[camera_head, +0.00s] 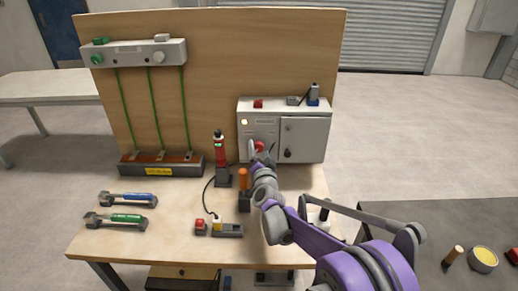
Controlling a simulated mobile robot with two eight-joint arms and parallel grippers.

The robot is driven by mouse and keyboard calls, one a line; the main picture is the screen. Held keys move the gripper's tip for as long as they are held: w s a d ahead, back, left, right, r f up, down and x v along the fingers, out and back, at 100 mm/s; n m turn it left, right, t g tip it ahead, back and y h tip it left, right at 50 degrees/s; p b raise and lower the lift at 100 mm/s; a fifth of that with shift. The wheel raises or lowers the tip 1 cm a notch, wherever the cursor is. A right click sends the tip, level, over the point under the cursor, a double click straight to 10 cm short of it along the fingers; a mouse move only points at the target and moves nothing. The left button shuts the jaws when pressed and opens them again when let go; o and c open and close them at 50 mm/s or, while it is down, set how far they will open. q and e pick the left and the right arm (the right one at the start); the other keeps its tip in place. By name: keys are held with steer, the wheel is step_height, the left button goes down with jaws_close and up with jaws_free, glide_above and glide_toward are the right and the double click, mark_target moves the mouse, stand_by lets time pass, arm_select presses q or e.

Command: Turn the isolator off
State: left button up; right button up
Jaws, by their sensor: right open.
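A grey control box (302,127) stands at the back right of the workbench, against the wooden back panel. A red knob (259,146), which looks like the isolator, is on the left part of its front face, partly hidden by my gripper. My right gripper (262,154) is in front of this knob, its fingers open and pointing at the box. I cannot tell whether the fingers touch the knob. The knob's setting is too small to read. My left gripper is not in view.
A red tester (220,152) on a black stand and an orange-handled tool (243,181) stand left of my arm. A small switch block (222,228) is near the bench front. Blue (128,198) and green (116,220) tools lie at left. The bench's front left is clear.

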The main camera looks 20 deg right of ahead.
steer(key=shift+w+d, duration=0.1)
steer(key=shift+w, duration=0.4)
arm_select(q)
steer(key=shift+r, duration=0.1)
arm_select(e)
jaws_close()
steer(key=shift+f+b, duration=0.1)
steer(key=shift+b, duration=0.2)
steer(key=n+b, duration=0.5)
steer(key=b, duration=0.2)
steer(key=n+g+b, duration=0.1)
steer(key=n+b, duration=0.4)
steer(key=b, duration=0.3)
steer(key=shift+n+h, duration=0.3)
arm_select(q)
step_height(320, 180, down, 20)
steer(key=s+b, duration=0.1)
steer(key=b, duration=0.1)
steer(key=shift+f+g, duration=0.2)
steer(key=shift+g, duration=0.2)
arm_select(e)
steer(key=shift+n+g, duration=0.3)
steer(key=shift+n, duration=0.9)
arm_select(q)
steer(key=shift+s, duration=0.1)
